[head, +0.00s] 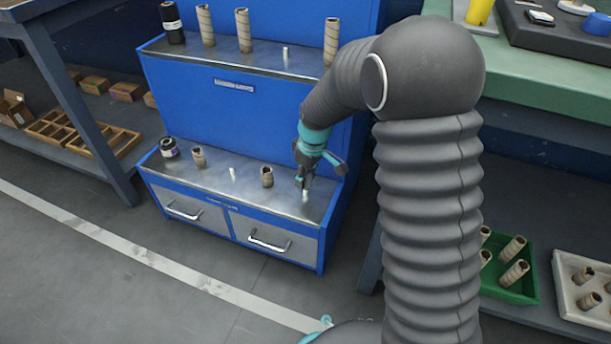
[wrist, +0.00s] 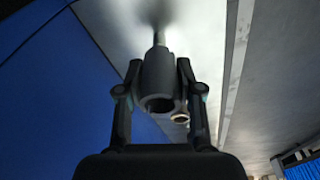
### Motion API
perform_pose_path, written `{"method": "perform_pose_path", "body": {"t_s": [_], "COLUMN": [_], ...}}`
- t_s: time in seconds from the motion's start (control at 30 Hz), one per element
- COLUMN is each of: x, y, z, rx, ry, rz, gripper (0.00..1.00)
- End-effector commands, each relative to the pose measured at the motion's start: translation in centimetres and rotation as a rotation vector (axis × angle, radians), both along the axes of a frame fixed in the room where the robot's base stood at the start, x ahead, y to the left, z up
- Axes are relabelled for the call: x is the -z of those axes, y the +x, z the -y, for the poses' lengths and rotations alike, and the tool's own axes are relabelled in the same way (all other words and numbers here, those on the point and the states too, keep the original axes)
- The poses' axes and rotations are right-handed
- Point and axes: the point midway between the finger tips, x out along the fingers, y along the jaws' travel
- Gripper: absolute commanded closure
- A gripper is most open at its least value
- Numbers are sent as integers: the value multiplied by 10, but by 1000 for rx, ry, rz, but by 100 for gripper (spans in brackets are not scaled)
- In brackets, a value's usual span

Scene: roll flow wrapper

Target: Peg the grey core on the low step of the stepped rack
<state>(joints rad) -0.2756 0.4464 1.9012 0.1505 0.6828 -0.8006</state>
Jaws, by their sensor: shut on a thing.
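My gripper (head: 303,178) is at the right end of the low step (head: 215,187) of the blue stepped rack. It is shut on the grey core (wrist: 157,75), a dark hollow cylinder between both fingers in the wrist view. In the head view the core is small and merges with the dark fingers. Another bare peg (head: 232,174) stands mid-step.
On the low step stand a black roll (head: 169,148) and brown cores (head: 199,157) (head: 267,176). The high step (head: 260,62) holds a black roll, taller brown cores and a bare peg. A green tray (head: 520,285) and a white tray (head: 570,305) with cores are at right.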

Motion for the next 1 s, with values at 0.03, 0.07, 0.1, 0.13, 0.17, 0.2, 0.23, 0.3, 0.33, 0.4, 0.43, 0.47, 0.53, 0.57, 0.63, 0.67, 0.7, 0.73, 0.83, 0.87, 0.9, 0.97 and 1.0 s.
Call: {"method": "perform_pose_path", "body": {"t_s": [0.03,0.07,0.1,0.13,0.17,0.2,0.23,0.3,0.33,0.4,0.43,0.47,0.53,0.57,0.63,0.67,0.7,0.73,0.83,0.87,0.9,0.97,1.0], "x": [0,0,0,0,0,0,0,0,1,2,3,4,5,6,8,8,8,8,8,8,8,8,8], "y": [0,0,0,0,0,0,0,0,0,0,0,0,0,0,0,0,0,0,0,0,0,0,0], "z": [0,0,0,0,0,0,0,0,0,0,0,0,0,0,0,0,0,0,0,0,0,0,0], "rx": [0,0,0,0,0,0,0,0,0,0,0,0,0,0,0,0,0,0,0,0,0,0,0], "ry": [0,0,0,0,0,0,0,0,0,0,0,0,0,0,0,0,0,0,0,0,0,0,0], "rz": [0,0,0,0,0,0,0,0,0,0,0,0,0,0,0,0,0,0,0,0,0,0,0], "gripper": [87,87,87,87,87,87,87,87,87,87,87,87,87,87,87,87,87,87,87,87,87,87,87]}}
